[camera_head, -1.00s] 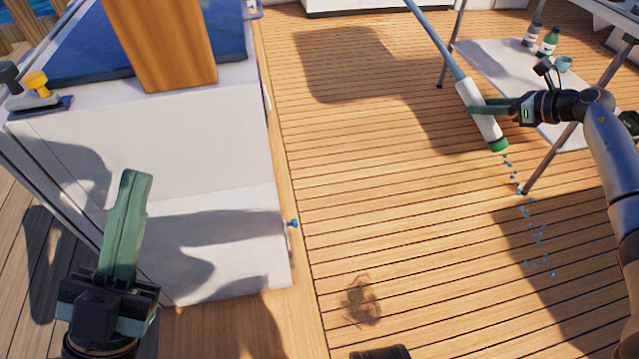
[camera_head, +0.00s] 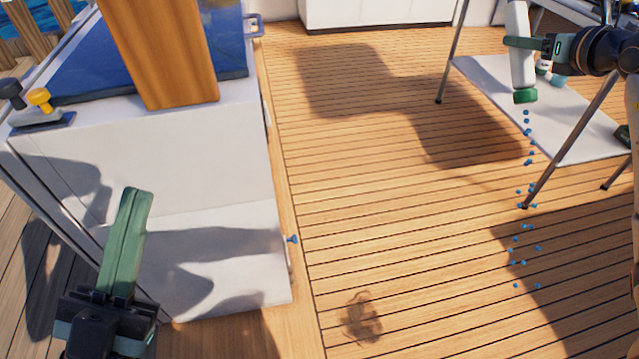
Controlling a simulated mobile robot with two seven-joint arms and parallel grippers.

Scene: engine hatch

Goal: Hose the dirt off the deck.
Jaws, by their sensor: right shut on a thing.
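A brown dirt patch (camera_head: 362,316) lies on the planked deck (camera_head: 400,220) at the bottom middle. My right gripper (camera_head: 520,43) is shut on the white hose nozzle (camera_head: 521,75) with a green tip, at the upper right. The nozzle points down, and blue water drops (camera_head: 525,190) fall from it onto the deck, well to the right of the dirt. My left gripper (camera_head: 134,200) is at the lower left in front of the white hatch box; its green fingers look close together, and I cannot tell whether they are open.
A low table with thin metal legs (camera_head: 566,147) stands at the right. The deck between is clear.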

